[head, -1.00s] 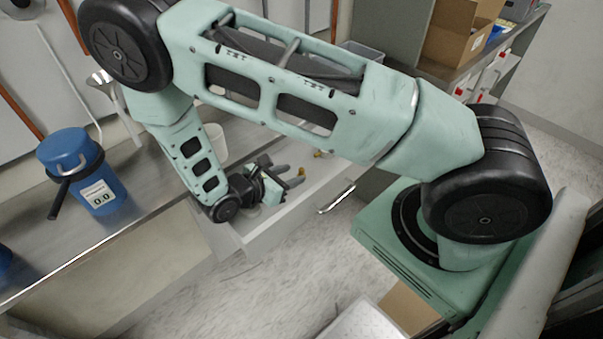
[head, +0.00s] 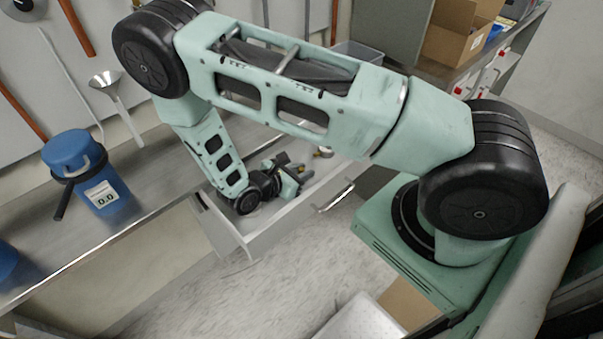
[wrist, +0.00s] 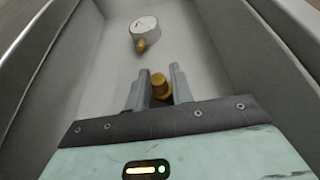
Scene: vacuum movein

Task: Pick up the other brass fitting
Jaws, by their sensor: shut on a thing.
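A small brass fitting (wrist: 160,86) sits between the two grey fingers of my gripper (wrist: 157,78) in the wrist view. The fingers are shut on it, inside an open pale drawer (wrist: 205,45). In the head view my gripper (head: 292,168) reaches down into the drawer (head: 285,218), and the held fitting cannot be made out there.
A round white-faced gauge with a brass stem (wrist: 144,30) lies in the drawer beyond my fingertips. Drawer walls stand close on both sides.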

